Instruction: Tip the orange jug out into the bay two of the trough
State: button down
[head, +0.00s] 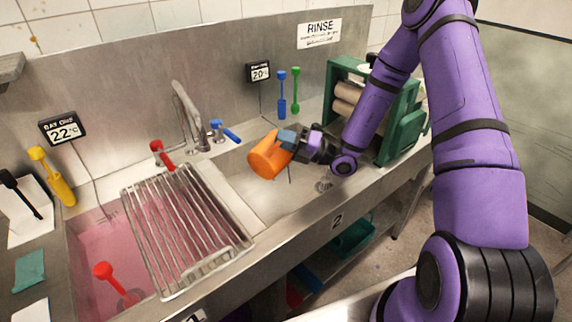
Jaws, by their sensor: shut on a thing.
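The orange jug (266,158) is in the air over bay two (249,192), the right-hand basin of the steel trough (262,232), whose front edge bears a "2". The jug is tilted well over, with its mouth toward the left. My gripper (290,141) is shut on the jug at its right side. The fingers partly cover the jug there. I cannot see inside the jug, and no stream from it is clear. Bay two's floor looks bare grey metal, with a drain near its right end.
Bay one (88,252) at left holds pink liquid and a red tool (108,274). A wire rack (186,232) lies across its right part. A tap (187,105) with red and blue levers stands behind. A green roller frame (398,120) stands right of bay two.

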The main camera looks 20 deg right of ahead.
aim_at(275, 149)
jog(key=shift+w+d+r+m+t, duration=0.3)
jog(key=shift+w+d+r+m, duration=0.1)
jog(key=shift+d+m, duration=0.25)
dwell(0.5)
jog(key=s+a+n, duration=0.1)
jog(key=s+a+f+n+g, duration=0.1)
jog(key=a, duration=0.1)
jog(key=a+f+n, duration=0.1)
jog(key=shift+s+a+f+n+g+h, duration=0.2)
jog(key=shift+s+n+g+h, duration=0.1)
jog(key=shift+s+n+g, duration=0.1)
jog(key=s+a+f+n+g+h, duration=0.2)
jog(key=s+a+f+n+h, duration=0.2)
jog(key=a+f+n, duration=0.4)
jog(key=shift+s+a+r+n+h+b, duration=0.15)
jog(key=shift+s+a+r+n+h, duration=0.05)
jog(key=shift+s+r+n+h, duration=0.4)
jog(key=shift+s+a+r+n+h+b, duration=0.15)
jog(key=shift+s+a+r+n+h, duration=0.2)
jog(key=shift+r, duration=0.3)
jog(key=shift+s+a+f+n+t+h, duration=0.25)
jog(key=shift+s+f+n+t+h, duration=0.1)
jog(key=shift+f+n+h, duration=0.25)
jog(key=shift+r, duration=0.1)
